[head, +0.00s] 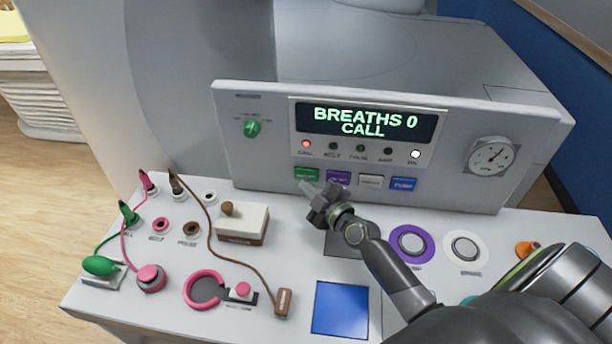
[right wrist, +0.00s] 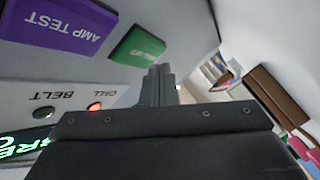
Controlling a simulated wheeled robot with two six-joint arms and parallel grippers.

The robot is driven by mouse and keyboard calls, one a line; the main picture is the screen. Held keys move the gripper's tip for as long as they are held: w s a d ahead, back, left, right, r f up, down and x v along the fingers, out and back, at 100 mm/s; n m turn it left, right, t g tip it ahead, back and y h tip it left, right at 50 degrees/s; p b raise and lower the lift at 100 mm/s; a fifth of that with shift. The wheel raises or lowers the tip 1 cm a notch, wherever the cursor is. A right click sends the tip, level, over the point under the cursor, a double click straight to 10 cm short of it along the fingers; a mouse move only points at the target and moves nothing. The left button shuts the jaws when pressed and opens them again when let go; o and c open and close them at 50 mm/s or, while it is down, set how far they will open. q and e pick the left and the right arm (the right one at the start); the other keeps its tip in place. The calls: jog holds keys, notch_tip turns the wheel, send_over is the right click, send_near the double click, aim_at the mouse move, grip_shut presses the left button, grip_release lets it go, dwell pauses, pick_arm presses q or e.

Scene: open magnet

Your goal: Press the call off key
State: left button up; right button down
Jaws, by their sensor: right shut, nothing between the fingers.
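The green key (head: 306,174) is the leftmost in a row of keys on the upright panel, under the lamps. Its label is too small to read in the head view. It also shows in the right wrist view (right wrist: 138,46), beside the purple AMP TEST key (right wrist: 64,22). My right gripper (head: 309,188) is shut and empty, with its tips just in front of and below the green key. In the right wrist view its fingers (right wrist: 158,85) point towards the green key's edge; I cannot tell whether they touch. My left gripper is not in view.
The display (head: 362,122) reads BREATHS 0 CALL. The CALL lamp (head: 306,144) glows red. The purple key (head: 338,178), a pale key (head: 370,181) and a blue key (head: 403,184) sit close to the right. Plugs, cords and a cream box (head: 243,224) lie on the desk left of my arm.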

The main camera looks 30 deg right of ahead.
jog(key=shift+w, duration=0.15)
dwell(0.4)
jog(key=shift+w+d+b, duration=0.2)
jog(key=shift+d+b, duration=0.05)
jog(key=shift+b, duration=0.05)
jog(key=shift+w+d, duration=0.25)
jog(key=shift+w, duration=0.1)
dwell(0.8)
jog(key=shift+s, duration=0.1)
jog(key=shift+s+a, duration=0.55)
jog(key=shift+s, duration=0.05)
jog(key=shift+s, duration=0.1)
jog(key=shift+s+a, duration=0.75)
jog(key=shift+s, duration=0.2)
jog(key=shift+s+a, duration=0.75)
jog(key=shift+s, duration=0.2)
jog(key=shift+f, duration=0.1)
